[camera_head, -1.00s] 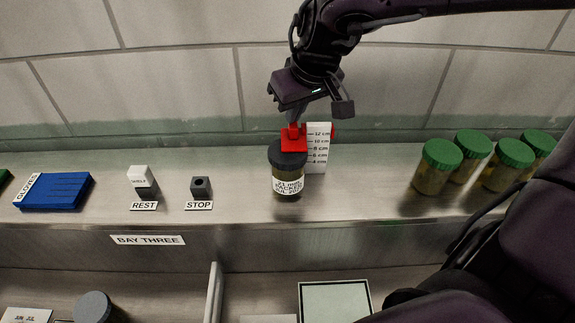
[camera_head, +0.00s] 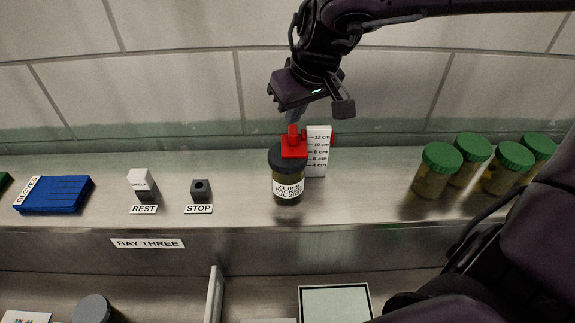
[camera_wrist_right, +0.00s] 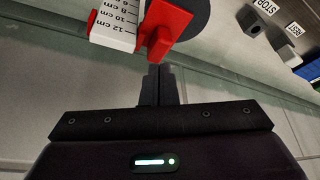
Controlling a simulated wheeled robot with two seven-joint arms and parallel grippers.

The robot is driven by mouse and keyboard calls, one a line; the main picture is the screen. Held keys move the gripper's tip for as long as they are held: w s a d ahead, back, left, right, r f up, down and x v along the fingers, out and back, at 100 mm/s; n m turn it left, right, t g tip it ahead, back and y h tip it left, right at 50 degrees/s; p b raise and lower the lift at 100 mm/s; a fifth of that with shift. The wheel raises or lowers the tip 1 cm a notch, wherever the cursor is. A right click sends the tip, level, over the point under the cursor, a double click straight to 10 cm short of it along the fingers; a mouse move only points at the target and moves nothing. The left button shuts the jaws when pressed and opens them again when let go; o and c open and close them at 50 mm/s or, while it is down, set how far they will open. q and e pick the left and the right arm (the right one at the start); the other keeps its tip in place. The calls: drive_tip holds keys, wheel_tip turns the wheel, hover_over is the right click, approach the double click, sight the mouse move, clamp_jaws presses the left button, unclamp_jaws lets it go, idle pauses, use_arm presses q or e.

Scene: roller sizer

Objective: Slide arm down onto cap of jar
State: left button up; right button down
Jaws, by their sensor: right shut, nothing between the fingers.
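The jar (camera_head: 287,187) stands upright on the shelf, with a dark cap (camera_head: 275,158) and a white label reading "21 mm". The red arm (camera_head: 294,150) lies over the cap in the head view, with a small raised tab. I cannot tell whether it touches the cap. It belongs to a white upright scale (camera_head: 317,160) marked 4 to 12 cm. The red arm (camera_wrist_right: 160,22) and scale (camera_wrist_right: 115,28) also show in the right wrist view. My right gripper (camera_head: 295,116) is shut and empty, just above the tab; its fingers (camera_wrist_right: 158,72) point towards the arm. My left gripper is out of view.
Several green-lidded jars (camera_head: 437,170) stand to the right. The tiled wall is close behind. The shelf's front edge drops to a lower level.

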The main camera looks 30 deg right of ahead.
wheel_tip(320, 180, up, 6)
drive_tip(key=p, duration=0.2)
drive_tip(key=shift+f+p, duration=0.1)
drive_tip(key=shift+p, duration=0.25)
drive_tip(key=shift+f, duration=0.1)
idle(0.4)
